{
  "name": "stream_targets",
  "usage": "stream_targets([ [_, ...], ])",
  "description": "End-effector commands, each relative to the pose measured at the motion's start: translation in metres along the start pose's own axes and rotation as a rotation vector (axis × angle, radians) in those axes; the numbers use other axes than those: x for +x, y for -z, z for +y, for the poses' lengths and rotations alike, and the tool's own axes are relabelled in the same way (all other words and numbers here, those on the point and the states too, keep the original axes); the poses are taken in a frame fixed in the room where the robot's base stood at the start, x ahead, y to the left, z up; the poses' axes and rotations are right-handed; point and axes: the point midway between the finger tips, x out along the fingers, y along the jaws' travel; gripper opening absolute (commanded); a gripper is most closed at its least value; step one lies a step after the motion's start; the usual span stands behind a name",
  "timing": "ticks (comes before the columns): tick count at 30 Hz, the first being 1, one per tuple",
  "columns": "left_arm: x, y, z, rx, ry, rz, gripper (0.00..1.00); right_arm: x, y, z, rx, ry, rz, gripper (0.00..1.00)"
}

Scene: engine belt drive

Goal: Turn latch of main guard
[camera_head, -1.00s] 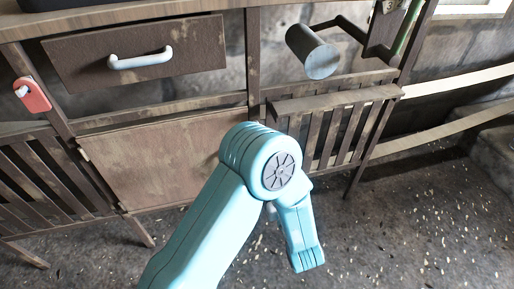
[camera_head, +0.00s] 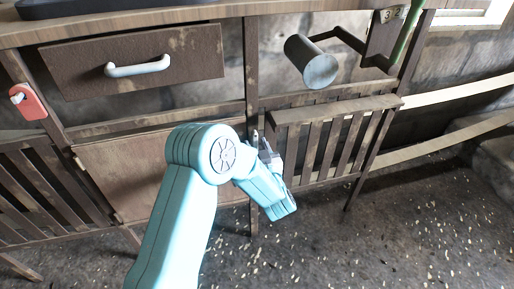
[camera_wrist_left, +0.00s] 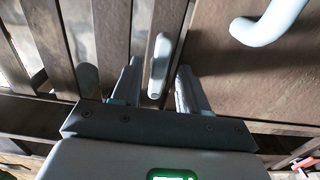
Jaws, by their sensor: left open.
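A small pale grey latch (camera_wrist_left: 160,62) sits on the post (camera_wrist_left: 153,20) between the slats and the brown panel in the left wrist view. My left gripper (camera_wrist_left: 157,86) is open, with one finger on each side of the latch's end. I cannot tell whether the fingers touch it. In the head view my left gripper (camera_head: 268,148) is at the post between the brown door panel (camera_head: 120,180) and the slatted guard (camera_head: 325,145). A small pale piece, probably the latch (camera_head: 255,137), shows beside it. My right gripper is not in view.
A drawer (camera_head: 130,60) with a pale handle (camera_head: 138,67) is above left. A grey cylinder (camera_head: 312,65) on a crank arm hangs above right. A red tag-like piece (camera_head: 28,101) is at far left. The floor at right is clear. A curved handle (camera_wrist_left: 270,22) shows in the wrist view.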

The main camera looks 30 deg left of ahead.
Motion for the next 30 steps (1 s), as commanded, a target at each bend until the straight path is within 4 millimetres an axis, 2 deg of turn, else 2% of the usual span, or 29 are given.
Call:
stream_targets([
  [4,0.000,0.000,0.002,0.000,-0.001,0.000,0.44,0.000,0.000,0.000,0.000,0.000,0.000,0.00],
  [5,0.000,0.000,0.002,0.000,-0.001,-0.001,0.40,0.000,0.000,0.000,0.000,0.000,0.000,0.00],
  [6,0.000,0.000,0.002,0.000,-0.001,-0.001,0.27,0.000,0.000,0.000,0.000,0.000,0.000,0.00],
  [9,-0.001,0.000,0.002,0.000,0.000,-0.001,0.00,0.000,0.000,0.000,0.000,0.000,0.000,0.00],
  [20,-0.001,-0.002,0.001,-0.036,0.001,0.000,0.00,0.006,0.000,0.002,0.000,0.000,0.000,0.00],
  [30,0.000,-0.005,0.001,-0.259,0.001,0.002,0.00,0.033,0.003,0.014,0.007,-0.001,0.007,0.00],
])
